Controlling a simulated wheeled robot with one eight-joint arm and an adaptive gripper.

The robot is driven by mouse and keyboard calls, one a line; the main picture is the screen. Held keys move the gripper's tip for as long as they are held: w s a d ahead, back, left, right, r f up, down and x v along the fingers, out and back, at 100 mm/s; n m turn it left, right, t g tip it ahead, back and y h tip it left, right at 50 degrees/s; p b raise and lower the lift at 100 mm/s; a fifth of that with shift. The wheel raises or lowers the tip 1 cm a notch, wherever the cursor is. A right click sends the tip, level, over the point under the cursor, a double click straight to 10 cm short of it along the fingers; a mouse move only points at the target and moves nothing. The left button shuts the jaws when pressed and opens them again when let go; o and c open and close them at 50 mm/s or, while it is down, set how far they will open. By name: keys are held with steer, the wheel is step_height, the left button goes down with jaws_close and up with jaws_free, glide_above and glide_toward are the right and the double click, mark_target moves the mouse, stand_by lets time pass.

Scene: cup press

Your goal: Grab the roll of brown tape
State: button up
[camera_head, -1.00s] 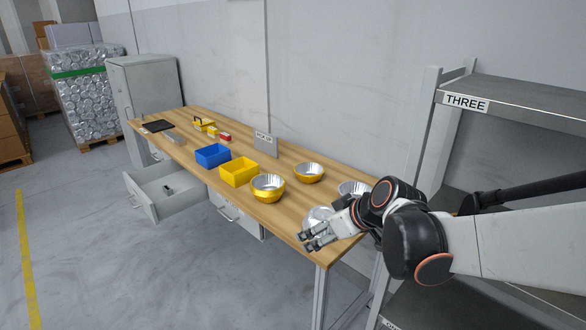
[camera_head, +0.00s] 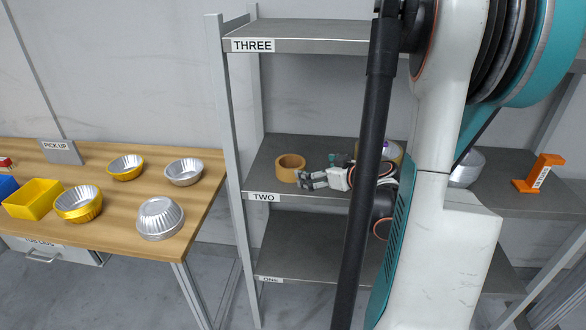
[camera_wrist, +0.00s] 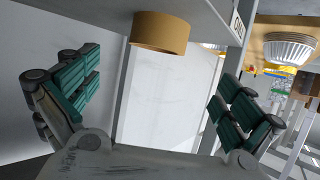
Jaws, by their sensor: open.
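The roll of brown tape (camera_head: 290,175) lies flat on shelf TWO (camera_head: 268,185), near its left end. My gripper (camera_head: 306,180) is at the same shelf, just right of the roll, with its fingers pointing left toward it. In the wrist view the roll (camera_wrist: 160,33) is at the top centre, past the fingers. My gripper (camera_wrist: 160,72) is open there, with teal finger pads on either side and nothing between them. The roll appears apart from the fingers.
Another tan ring-shaped object (camera_head: 396,147) is partly hidden behind my arm. A silver bowl (camera_head: 467,167) and an orange object (camera_head: 540,173) stand further right. A shelf post (camera_head: 232,130) rises left of the roll. The wooden table (camera_head: 120,238) holds several bowls.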

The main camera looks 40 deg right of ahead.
mark_target(301, 167)
steer(key=b+x, duration=0.2)
steer(key=x, duration=0.6)
steer(key=shift+d, duration=0.1)
steer(key=shift+r+b+x, duration=0.25)
steer(key=shift+b+x, duration=0.35)
steer(key=shift+x, duration=0.85)
steer(key=shift+r+b+x, duration=0.2)
steer(key=shift+b+x, duration=0.4)
steer(key=shift+x, duration=0.8)
steer(key=shift+w+d+r, duration=0.1)
steer(key=shift+w, duration=0.05)
steer(key=shift+c, duration=0.2)
steer(key=c, duration=1.1)
